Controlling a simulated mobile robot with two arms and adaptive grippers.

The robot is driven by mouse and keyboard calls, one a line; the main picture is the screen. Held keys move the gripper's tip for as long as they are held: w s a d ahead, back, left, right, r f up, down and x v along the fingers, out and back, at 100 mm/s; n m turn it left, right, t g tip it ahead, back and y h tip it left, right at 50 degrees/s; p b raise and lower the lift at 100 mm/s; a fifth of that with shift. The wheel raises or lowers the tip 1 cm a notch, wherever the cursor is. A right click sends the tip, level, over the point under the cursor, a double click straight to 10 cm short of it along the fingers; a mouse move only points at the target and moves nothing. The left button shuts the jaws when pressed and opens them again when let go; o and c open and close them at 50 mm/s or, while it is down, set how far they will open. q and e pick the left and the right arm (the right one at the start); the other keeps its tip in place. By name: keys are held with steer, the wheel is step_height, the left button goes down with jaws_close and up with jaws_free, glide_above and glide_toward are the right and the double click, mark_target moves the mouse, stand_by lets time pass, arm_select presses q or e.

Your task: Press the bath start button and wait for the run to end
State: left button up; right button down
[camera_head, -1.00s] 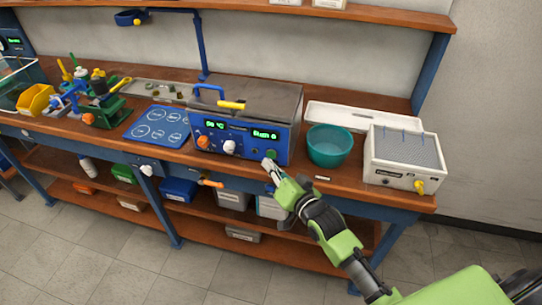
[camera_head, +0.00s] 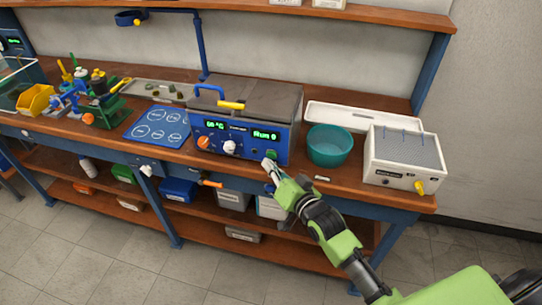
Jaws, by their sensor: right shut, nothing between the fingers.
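The blue bath (camera_head: 245,118) with a grey lid stands on the bench. Its front has two lit green displays; the left one seems to read 60 °C and the right one (camera_head: 265,135) shows small text that is hard to read. An orange knob (camera_head: 203,142) and a white knob (camera_head: 229,147) sit below. A green button (camera_head: 271,154) is at the lower right of the front. My right gripper (camera_head: 269,166) is shut and empty, its tips at or just below the green button; I cannot tell if they touch. My left gripper is out of view.
A teal bowl (camera_head: 329,146) and a white box with a yellow knob (camera_head: 403,162) stand right of the bath. A blue mat with circles (camera_head: 158,126) lies to the left. A white tray (camera_head: 365,118) lies behind the bowl. Bins fill the lower shelf.

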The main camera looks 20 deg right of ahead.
steer(key=shift+w, duration=0.1)
steer(key=shift+w+d, duration=0.25)
steer(key=shift+w, duration=0.05)
steer(key=shift+w+d, duration=0.25)
steer(key=shift+w, duration=0.15)
stand_by(0.8)
steer(key=shift+r, duration=0.1)
steer(key=shift+s+a+p, duration=0.5)
steer(key=shift+s+p, duration=0.15)
steer(key=shift+s, duration=0.15)
